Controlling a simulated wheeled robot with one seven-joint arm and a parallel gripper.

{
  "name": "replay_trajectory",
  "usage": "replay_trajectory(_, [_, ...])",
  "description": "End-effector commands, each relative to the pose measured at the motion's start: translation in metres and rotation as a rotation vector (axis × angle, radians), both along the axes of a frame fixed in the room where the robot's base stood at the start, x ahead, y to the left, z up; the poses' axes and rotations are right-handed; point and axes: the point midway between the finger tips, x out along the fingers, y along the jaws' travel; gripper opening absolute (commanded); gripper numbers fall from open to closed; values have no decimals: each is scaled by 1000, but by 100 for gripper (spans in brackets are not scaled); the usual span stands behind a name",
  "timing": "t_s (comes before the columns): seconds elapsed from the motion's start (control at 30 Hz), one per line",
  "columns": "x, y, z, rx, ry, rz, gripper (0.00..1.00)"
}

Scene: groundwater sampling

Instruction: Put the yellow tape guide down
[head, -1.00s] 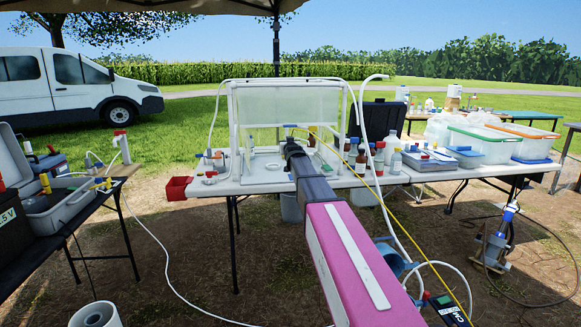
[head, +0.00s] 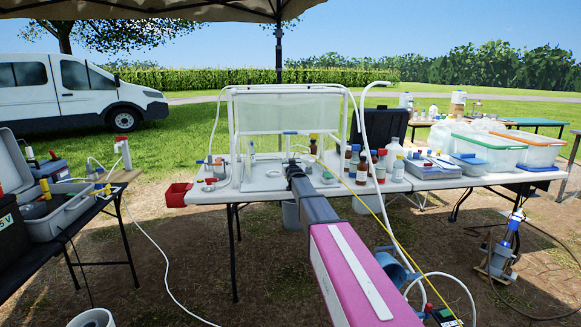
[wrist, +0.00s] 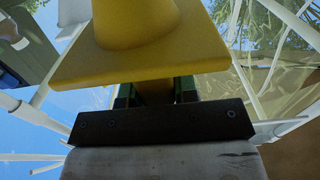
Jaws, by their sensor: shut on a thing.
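The yellow tape guide (wrist: 140,62) fills the upper middle of the wrist view. It has a rounded, cone-like part on a flat, square-edged plate. My gripper (wrist: 156,93) is shut on it just below the plate, with a dark green finger at each side. In the head view my gripper is at the far end of my arm, over the white table (head: 425,182) by the clear-walled enclosure (head: 288,112). The arm's end hides the guide there, and I cannot tell whether it touches anything. A thin yellow line (head: 385,220) runs from there down to the right.
Several bottles (head: 381,163) stand close to the right of my gripper. A red bin (head: 177,194) hangs at the table's left end. White tubing (head: 372,150) arches beside the enclosure. A blue reel-like object (head: 392,266) is below the table, right of my arm.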

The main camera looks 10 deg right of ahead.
Motion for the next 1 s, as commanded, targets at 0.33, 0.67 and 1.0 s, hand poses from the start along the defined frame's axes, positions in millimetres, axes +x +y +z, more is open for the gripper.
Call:
replay_trajectory(0.33, [0, 0, -3, 0, -1, 0, 0])
replay_trajectory(0.67, [0, 0, -3, 0, -1, 0, 53])
replay_trajectory(1.0, [-18, 0, 0, 0, -1, 0, 53])
